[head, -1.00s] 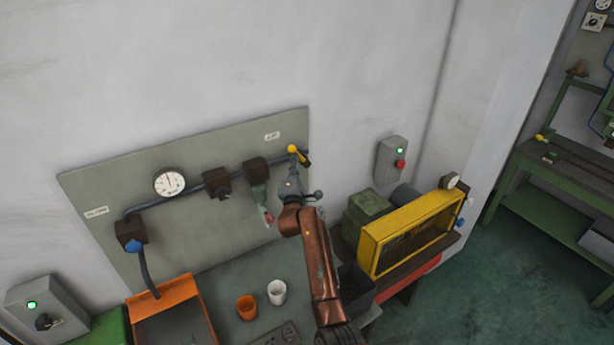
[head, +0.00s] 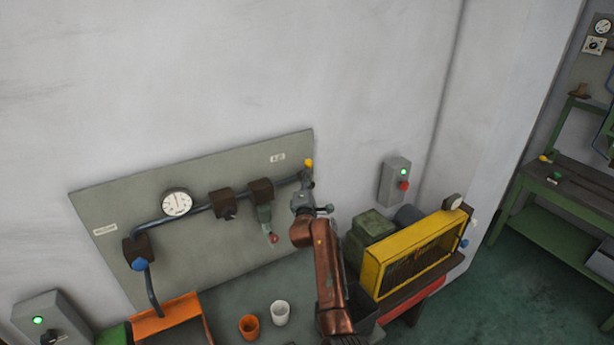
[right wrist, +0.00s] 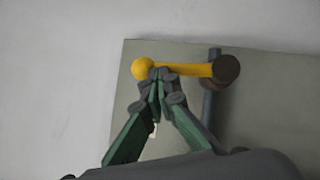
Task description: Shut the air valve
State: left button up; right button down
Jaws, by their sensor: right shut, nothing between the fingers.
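The air valve has a yellow lever with a ball end (head: 309,162), at the right end of the pipe on the grey wall panel. In the right wrist view the yellow lever (right wrist: 190,69) lies crosswise to the pipe (right wrist: 209,110), its ball at left and its dark round pivot (right wrist: 227,69) at right. My right gripper (head: 306,182) is shut and empty, its fingertips (right wrist: 160,74) right at the lever beside the ball. I cannot tell whether they touch it. In the head view the gripper hides most of the lever. My left gripper is not in view.
The panel (head: 110,210) also carries a gauge (head: 177,203), dark pipe fittings and a blue knob (head: 138,264). Below are an orange cup (head: 249,327) and a white cup (head: 280,313). A yellow-framed box (head: 420,250) stands right of my arm, below a switch box (head: 394,182).

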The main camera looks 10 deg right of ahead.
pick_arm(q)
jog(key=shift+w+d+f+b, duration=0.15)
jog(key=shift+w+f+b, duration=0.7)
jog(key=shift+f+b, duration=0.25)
pick_arm(e)
jog(key=s+a, duration=0.6)
jog(key=s, duration=0.5)
jog(key=shift+s+a+f, duration=0.2)
jog(key=shift+s+f, duration=0.05)
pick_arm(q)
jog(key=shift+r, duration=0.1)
